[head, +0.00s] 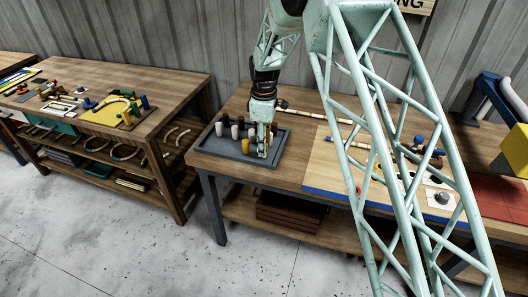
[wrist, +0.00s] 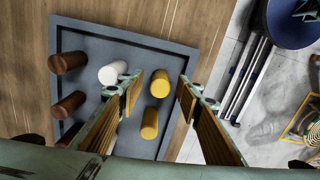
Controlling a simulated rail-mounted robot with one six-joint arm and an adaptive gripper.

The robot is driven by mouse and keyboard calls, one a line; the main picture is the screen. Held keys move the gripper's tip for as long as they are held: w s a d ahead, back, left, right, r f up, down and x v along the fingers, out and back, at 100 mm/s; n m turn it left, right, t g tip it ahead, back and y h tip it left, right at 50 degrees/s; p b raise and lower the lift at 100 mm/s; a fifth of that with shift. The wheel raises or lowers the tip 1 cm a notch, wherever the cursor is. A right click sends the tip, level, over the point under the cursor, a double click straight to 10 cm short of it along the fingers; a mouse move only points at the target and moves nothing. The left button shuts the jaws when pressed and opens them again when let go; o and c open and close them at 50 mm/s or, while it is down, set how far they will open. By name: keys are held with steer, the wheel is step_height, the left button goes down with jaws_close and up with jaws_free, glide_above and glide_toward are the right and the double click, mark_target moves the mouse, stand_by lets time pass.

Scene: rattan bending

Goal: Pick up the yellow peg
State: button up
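Two yellow pegs stand in a grey tray (wrist: 92,37). In the wrist view the farther yellow peg (wrist: 160,83) is between my fingertips. The nearer yellow peg (wrist: 149,123) is just behind it, also between the finger lines. My gripper (wrist: 158,90) is open, one finger on each side, and holds nothing; contact with the pegs cannot be told. In the head view my gripper (head: 263,154) points down over the right part of the tray (head: 222,151). One yellow peg (head: 245,146) shows left of it; the other seems hidden behind the fingers.
A white peg (wrist: 113,72) stands close beside the left finger, with brown pegs (wrist: 68,62) farther left. The tray is on a wooden table (head: 212,162). A board (head: 322,160) with parts lies to its right. Another workbench (head: 170,88) stands at left.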

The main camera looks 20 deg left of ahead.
steer(key=shift+f, duration=0.2)
steer(key=shift+c, duration=0.3)
steer(key=c, duration=0.8)
